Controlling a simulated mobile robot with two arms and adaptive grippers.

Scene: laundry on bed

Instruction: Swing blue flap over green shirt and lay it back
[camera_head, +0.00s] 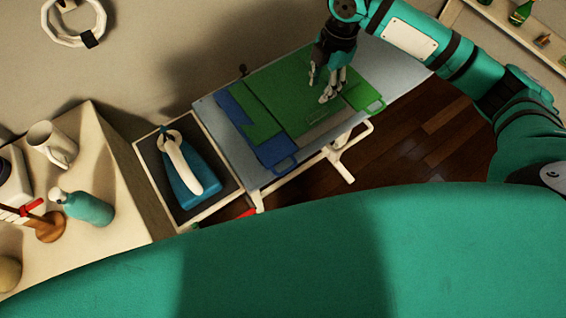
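A folding board lies on the ironing board (216,120), with a blue flap (277,152) on its left side and a green handled part (370,99) on its right. The green shirt (290,95) lies flat across the middle, and a green piece of it reaches over the blue on the left. My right gripper (321,87) is over the right part of the green shirt, pointing down. Its fingers look spread and nothing shows between them. I cannot tell whether the fingertips touch the cloth. My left gripper is not in view.
A blue and white iron (187,165) stands on the dark rest at the board's left end. A cream side table (110,140) at the left holds a white mug (52,145) and a teal bottle (85,207). A shelf with bottles (521,13) is at the upper right.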

